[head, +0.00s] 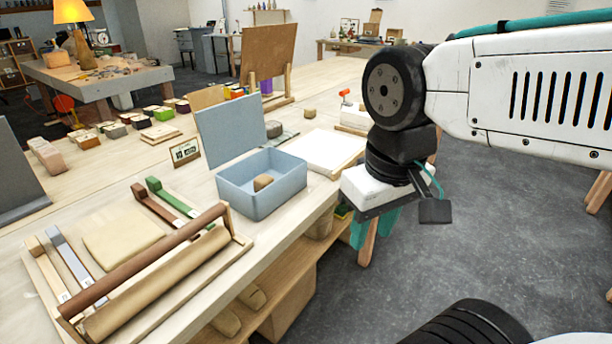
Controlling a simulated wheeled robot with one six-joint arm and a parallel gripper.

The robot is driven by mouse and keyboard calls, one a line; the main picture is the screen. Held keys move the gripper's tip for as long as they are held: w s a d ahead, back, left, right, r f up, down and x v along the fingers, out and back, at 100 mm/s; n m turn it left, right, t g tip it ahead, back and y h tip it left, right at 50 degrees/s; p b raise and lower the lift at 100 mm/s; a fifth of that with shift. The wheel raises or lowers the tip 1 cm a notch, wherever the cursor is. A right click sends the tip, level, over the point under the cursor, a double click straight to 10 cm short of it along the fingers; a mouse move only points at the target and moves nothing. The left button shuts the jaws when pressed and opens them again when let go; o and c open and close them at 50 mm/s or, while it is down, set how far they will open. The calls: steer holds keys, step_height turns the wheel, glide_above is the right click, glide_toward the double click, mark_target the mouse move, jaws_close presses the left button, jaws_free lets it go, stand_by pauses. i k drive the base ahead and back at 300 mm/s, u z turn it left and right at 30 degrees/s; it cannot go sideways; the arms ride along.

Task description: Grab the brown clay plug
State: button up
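A brown clay lump (263,182), which looks like the plug, lies inside an open blue-grey box (283,196) on the workbench. The box wall hides its lower part. My gripper (374,230) hangs to the right of the box, beyond the bench's edge and over the floor side. Its teal fingers point down and look apart, with a wooden leg showing between them. I see nothing held in them. The gripper is clear of the clay lump.
The box's lid (232,131) stands upright behind it. A white slab (322,152) lies right of the box, below my arm. A slab roller (160,275) fills the bench's near left. A small brown block (310,113) sits farther back.

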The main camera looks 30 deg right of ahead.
mark_target(260, 182)
steer(key=z, duration=0.05)
steer(key=k, duration=0.6)
steer(key=z, duration=0.45)
steer(key=i, duration=1.4)
steer(key=u, duration=0.2)
